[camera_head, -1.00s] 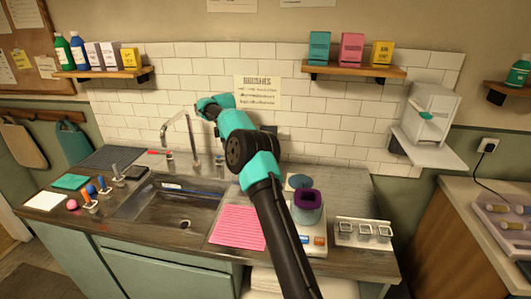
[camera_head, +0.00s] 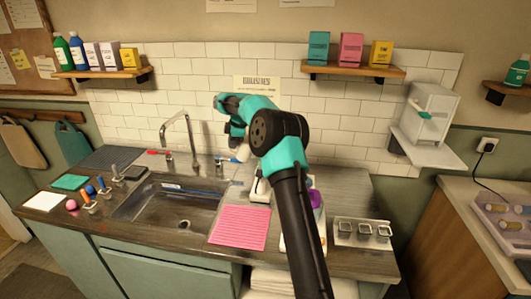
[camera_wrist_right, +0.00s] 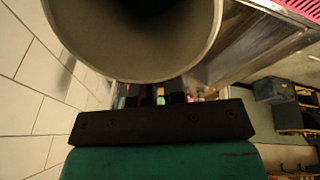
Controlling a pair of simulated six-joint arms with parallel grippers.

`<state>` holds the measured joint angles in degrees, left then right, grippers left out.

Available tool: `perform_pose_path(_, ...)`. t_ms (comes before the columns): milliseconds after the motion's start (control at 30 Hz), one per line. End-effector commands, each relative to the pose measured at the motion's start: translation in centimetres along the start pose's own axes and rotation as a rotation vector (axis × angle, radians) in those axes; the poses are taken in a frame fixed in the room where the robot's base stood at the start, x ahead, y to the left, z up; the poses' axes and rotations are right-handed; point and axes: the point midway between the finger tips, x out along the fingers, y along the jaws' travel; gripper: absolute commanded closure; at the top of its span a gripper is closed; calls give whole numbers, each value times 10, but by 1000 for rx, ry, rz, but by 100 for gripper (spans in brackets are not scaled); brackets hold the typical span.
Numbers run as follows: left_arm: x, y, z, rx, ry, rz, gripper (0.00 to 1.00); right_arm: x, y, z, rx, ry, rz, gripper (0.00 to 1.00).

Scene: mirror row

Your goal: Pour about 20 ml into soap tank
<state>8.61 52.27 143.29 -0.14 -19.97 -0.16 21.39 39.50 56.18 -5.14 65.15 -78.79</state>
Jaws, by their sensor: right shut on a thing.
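My right arm reaches over the counter from the front. Its gripper (camera_head: 236,155) hangs low behind the sink's right end, near the tiled wall. In the right wrist view a pale round container with a wide, dark mouth (camera_wrist_right: 135,72) fills the top, held close against the gripper, which is shut on it. What it contains cannot be seen. A purple-topped vessel (camera_head: 316,198) stands on the counter, partly hidden behind my right arm. I cannot tell for certain which thing is the soap tank. My left gripper is not in view.
The sink (camera_head: 178,205) and faucet (camera_head: 182,135) lie left of the gripper. A pink mat (camera_head: 239,227) lies in front, and a rack (camera_head: 362,233) stands right of my arm. Shelves with bottles and boxes hang above.

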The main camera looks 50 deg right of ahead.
Motion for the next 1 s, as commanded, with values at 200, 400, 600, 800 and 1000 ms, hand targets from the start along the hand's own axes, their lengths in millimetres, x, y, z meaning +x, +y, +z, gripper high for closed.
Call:
perform_pose_path(200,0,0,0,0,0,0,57,-36,-3,6,1,120,74,100)
perform_pose_path(400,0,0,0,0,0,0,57,-59,-8,15,3,233,136,100)
perform_pose_path(600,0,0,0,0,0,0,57,-74,-13,23,1,346,202,100)
perform_pose_path(800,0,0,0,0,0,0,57,-82,-16,28,1,458,265,100)
perform_pose_path(1000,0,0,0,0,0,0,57,-81,-20,35,1,569,332,100)
